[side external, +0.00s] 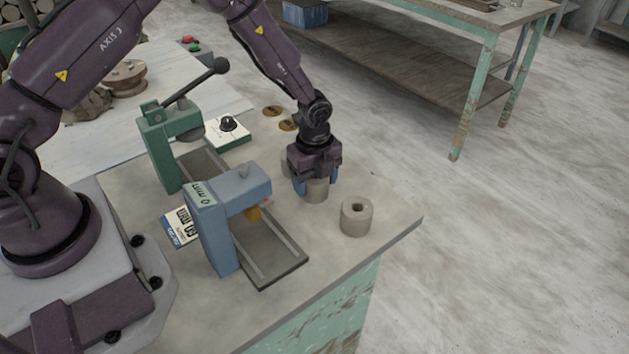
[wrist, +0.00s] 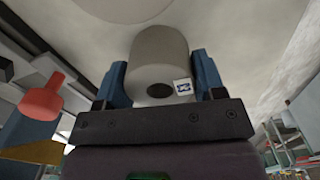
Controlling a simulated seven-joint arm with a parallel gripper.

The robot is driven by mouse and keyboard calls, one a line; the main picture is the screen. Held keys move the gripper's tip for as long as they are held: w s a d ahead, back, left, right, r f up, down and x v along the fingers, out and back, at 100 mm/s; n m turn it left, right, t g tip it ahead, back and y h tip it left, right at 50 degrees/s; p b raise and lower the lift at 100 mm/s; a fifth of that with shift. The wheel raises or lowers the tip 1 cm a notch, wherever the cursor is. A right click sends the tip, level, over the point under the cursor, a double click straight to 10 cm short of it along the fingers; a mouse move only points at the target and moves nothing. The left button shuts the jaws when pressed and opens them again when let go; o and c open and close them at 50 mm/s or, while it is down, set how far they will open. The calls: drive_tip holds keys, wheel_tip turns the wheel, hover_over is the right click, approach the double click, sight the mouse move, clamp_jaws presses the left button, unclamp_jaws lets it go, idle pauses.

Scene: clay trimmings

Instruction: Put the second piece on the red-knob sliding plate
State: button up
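My gripper (side external: 316,188) points down over the bench with its blue fingers on either side of a grey clay cylinder (side external: 317,191). In the wrist view this cylinder (wrist: 158,60) shows a dark hole in its top and a small blue-and-white tag, and both fingers appear to touch its sides. I cannot tell whether it rests on the bench or is just above it. Another holed clay cylinder (side external: 357,218) stands to the right. A red knob (wrist: 40,100) shows at the left of the wrist view. A railed sliding plate (side external: 275,252) lies under the blue press (side external: 228,205).
A green press (side external: 168,140) with a black-knobbed lever stands behind the blue one, with its own track (side external: 204,163). A white box with a black knob (side external: 228,128) and brown discs (side external: 272,111) lie farther back.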

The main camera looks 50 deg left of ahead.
drive_tip(key=shift+c, duration=0.9)
wheel_tip(320, 180, up, 10)
drive_tip(key=shift+f, duration=0.1)
drive_tip(key=s+a+m, duration=0.1)
drive_tip(key=s+a, duration=0.2)
drive_tip(key=s, duration=0.2)
drive_tip(key=s+a+f+m, duration=0.1)
drive_tip(key=s+a+m, duration=0.1)
drive_tip(key=s, duration=0.3)
drive_tip(key=s+a+f+m, duration=0.1)
drive_tip(key=s+a, duration=0.3)
drive_tip(key=s, duration=0.2)
drive_tip(key=shift+m, duration=0.3)
drive_tip(key=shift+f, duration=2.3)
drive_tip(key=o, duration=1.2)
drive_tip(key=shift+f, duration=0.15)
